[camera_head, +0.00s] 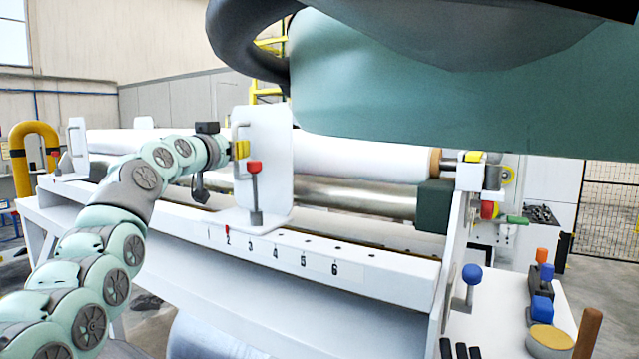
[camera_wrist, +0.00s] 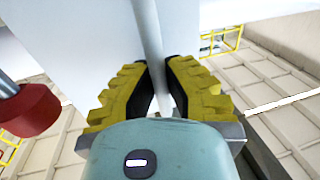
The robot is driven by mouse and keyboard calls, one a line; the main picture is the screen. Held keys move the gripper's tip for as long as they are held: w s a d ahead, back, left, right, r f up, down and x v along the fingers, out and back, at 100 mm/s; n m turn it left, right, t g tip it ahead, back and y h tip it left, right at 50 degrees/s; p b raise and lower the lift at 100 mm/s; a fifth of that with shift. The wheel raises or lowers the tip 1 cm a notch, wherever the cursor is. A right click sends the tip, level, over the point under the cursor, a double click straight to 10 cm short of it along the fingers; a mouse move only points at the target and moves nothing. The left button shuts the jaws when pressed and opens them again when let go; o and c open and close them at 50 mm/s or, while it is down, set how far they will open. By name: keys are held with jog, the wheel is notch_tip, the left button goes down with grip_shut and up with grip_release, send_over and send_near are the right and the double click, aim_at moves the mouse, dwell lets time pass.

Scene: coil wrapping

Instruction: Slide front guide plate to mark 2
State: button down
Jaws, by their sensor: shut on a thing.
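The front guide plate (camera_head: 270,150) is an upright white plate on a flat foot, standing on the machine's front rail. A red-knobbed lever (camera_head: 254,168) stands at its front. The numbered scale (camera_head: 281,253) runs 1 to 6 along the rail. A small red marker (camera_head: 227,229) sits at mark 2; the foot stands above about marks 2 to 4. My gripper (camera_head: 240,149) is at the plate's left edge. In the wrist view its yellow fingers (camera_wrist: 160,78) are closed around the pale handle bar (camera_wrist: 149,30), with the red knob (camera_wrist: 28,108) at left.
A white roll (camera_head: 350,158) and metal rollers (camera_head: 370,197) lie behind the plate. Another white plate (camera_head: 77,140) stands at the far left. A side table (camera_head: 500,325) with blue and orange knobs is at the right. My body covers the upper right.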

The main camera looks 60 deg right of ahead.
jog(key=shift+w+a+r, duration=0.1)
jog(key=c, duration=1)
grip_release()
jog(key=v, duration=1.1)
jog(key=shift+s+a, duration=0.3)
jog(key=shift+w+a, duration=0.1)
jog(key=shift+w, duration=0.05)
